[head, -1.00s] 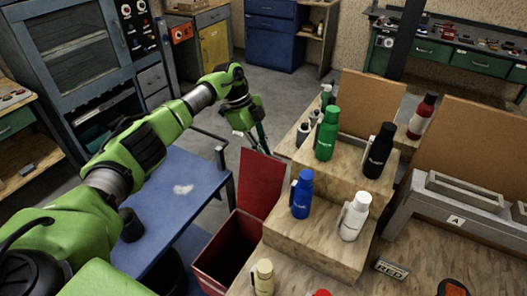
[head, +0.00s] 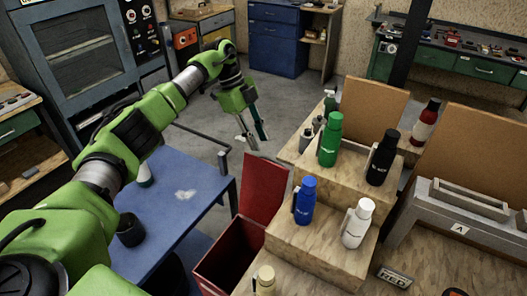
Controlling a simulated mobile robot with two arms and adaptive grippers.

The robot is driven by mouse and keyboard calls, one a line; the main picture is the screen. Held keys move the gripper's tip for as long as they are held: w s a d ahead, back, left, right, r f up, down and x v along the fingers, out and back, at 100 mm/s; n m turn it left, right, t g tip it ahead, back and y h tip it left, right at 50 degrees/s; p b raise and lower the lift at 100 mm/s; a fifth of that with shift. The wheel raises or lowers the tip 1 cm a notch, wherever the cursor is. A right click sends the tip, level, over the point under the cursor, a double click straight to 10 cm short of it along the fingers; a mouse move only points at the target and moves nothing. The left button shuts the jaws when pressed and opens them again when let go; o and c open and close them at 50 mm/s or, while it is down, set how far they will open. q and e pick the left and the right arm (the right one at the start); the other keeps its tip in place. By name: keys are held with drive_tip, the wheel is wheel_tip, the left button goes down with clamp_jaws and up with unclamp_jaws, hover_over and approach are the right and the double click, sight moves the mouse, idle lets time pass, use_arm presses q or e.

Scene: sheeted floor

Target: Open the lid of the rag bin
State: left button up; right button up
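The rag bin (head: 228,272) is a red box at the lower middle of the head view, left of the stepped wooden stand. Its red lid (head: 264,186) stands raised at the bin's far side, and the dark inside shows. My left gripper (head: 254,142) is above and beyond the lid, pointing down. Its two fingers look apart, with nothing between them, and it appears clear of the lid. My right gripper is not in view.
A blue table (head: 180,188) with a dark cup (head: 131,230) stands left of the bin. The stepped wooden stand (head: 312,237) on the right holds several bottles, including a blue one (head: 305,201) and a green one (head: 330,140). Grey floor lies beyond.

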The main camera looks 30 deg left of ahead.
use_arm(q)
drive_tip(key=v, duration=0.4)
idle(0.4)
